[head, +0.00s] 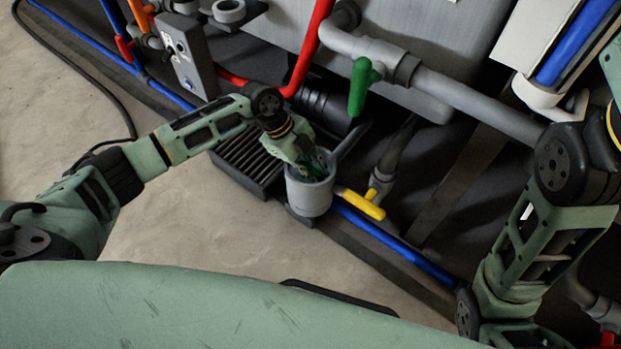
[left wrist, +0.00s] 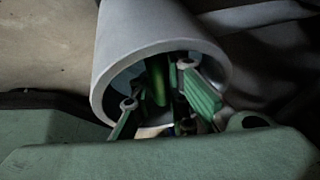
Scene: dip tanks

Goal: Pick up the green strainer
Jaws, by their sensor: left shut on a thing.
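A grey cylindrical cup (head: 310,199) with a handle stands near the middle of the head view. My left gripper (head: 312,166) reaches down into its mouth. In the left wrist view, the cup's grey wall (left wrist: 150,28) surrounds the fingers of my left gripper (left wrist: 165,100). A bright green piece, seemingly the green strainer (left wrist: 173,76), shows between the fingers inside the cup. The gripper is shut on it. Most of the strainer is hidden by the cup and the fingers, so its shape cannot be told. My right gripper is not in view.
A valve with a green handle (head: 360,88) hangs from a grey pipe above the cup. A yellow valve handle (head: 361,204) is close to the cup's right. A dark slatted grate (head: 248,160) lies to its left. The floor at left is mostly open.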

